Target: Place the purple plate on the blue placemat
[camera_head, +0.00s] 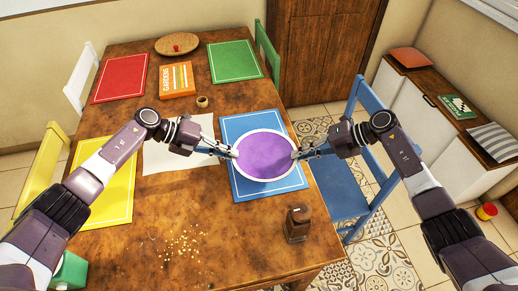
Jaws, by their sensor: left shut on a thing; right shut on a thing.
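The purple plate (265,156) has a white rim and shows over the blue placemat (243,186). My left gripper (234,153) is shut on the plate's left rim. My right gripper (296,155) is shut on its right rim. The plate covers the middle and right part of the placemat, and its right edge reaches about the placemat's right edge. I cannot tell whether the plate touches the placemat or is held just above it.
Red (121,78), green (235,61) and yellow (106,193) placemats lie on the wooden table (190,225). An orange box (177,79) and a round board (177,44) are at the back. A dark brown object (297,223) stands in front, near crumbs (180,246). A blue chair (345,190) is at right.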

